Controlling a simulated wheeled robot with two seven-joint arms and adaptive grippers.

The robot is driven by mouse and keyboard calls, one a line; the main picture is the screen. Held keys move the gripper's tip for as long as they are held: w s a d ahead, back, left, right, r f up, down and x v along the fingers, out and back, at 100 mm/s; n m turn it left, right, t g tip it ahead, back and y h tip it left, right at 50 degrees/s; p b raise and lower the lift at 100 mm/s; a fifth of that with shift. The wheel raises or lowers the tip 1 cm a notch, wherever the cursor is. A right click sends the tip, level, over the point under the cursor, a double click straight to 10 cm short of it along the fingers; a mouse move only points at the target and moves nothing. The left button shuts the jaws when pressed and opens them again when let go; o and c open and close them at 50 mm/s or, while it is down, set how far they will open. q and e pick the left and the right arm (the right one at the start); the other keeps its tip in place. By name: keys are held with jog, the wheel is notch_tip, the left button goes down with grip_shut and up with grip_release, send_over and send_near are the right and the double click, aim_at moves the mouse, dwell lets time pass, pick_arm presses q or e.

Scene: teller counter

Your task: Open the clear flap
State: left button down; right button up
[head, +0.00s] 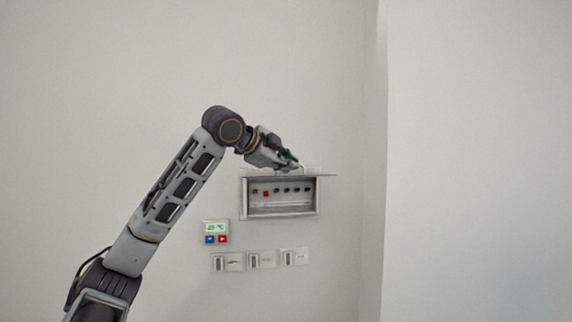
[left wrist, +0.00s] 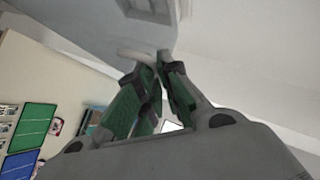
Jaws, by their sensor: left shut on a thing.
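The clear flap (head: 318,176) belongs to a grey wall box (head: 242,212) and shows as a thin, nearly edge-on sheet along the box's top. It appears swung up and out, so the box front is uncovered. Inside the box is a row of several small switches, two of them red. My left gripper (head: 293,163) is at the flap, just above the box. In the left wrist view its green-padded fingers (left wrist: 160,62) are close together, shut on a pale, curved edge (left wrist: 135,55), apparently part of the flap. The exact grip is partly hidden. My right gripper is not in view.
A small thermostat panel (head: 216,227) with a display and blue and red buttons is below left of the box. Several wall plates (head: 262,259) sit below it. A wall corner (head: 376,150) stands to the right. The wall around is otherwise bare.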

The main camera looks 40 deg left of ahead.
pick_arm(q)
jog(key=shift+w+a+f, duration=0.1)
jog(key=shift+a, duration=0.2)
jog(key=c, duration=1.6)
grip_release()
jog(key=shift+w+a, duration=0.15)
jog(key=shift+v, duration=0.8)
jog(key=v, duration=1)
jog(key=shift+s, duration=0.2)
